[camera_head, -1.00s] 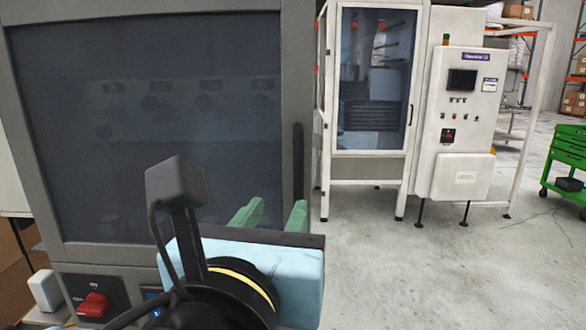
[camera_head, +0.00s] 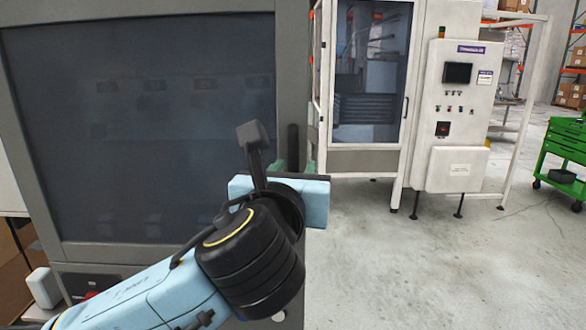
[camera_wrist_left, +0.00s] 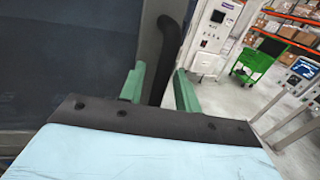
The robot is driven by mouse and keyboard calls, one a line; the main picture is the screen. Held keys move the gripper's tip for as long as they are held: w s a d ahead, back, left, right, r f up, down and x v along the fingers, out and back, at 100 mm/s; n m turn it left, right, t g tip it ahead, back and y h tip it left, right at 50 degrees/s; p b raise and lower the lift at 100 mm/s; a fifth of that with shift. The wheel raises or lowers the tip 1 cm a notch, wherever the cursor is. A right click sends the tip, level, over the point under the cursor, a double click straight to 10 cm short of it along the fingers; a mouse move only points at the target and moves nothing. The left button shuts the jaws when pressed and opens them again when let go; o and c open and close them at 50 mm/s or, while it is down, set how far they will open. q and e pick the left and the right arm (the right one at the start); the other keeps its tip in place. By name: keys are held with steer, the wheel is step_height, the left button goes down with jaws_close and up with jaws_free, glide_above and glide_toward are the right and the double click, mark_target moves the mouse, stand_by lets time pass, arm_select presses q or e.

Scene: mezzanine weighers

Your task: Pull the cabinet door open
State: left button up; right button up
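The cabinet door (camera_head: 140,130) has a wide dark window in a grey frame and looks shut. Its black vertical handle (camera_head: 293,146) is on the right edge, its lower part hidden behind my left gripper in the head view. My left gripper (camera_head: 290,166) has green fingers at the handle's lower end. In the left wrist view, the fingers of my left gripper (camera_wrist_left: 160,88) are apart, with the handle (camera_wrist_left: 166,62) between them in the picture, nearer the left finger. Contact cannot be told. My right gripper is not in view.
A white machine (camera_head: 365,110) with a glazed door and a control panel (camera_head: 462,100) stands to the right. A green tool cart (camera_head: 565,155) is at the far right. Grey floor (camera_head: 430,270) between them is clear.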

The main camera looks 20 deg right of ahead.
arm_select(q)
steer(key=shift+c, duration=0.2)
jaws_close()
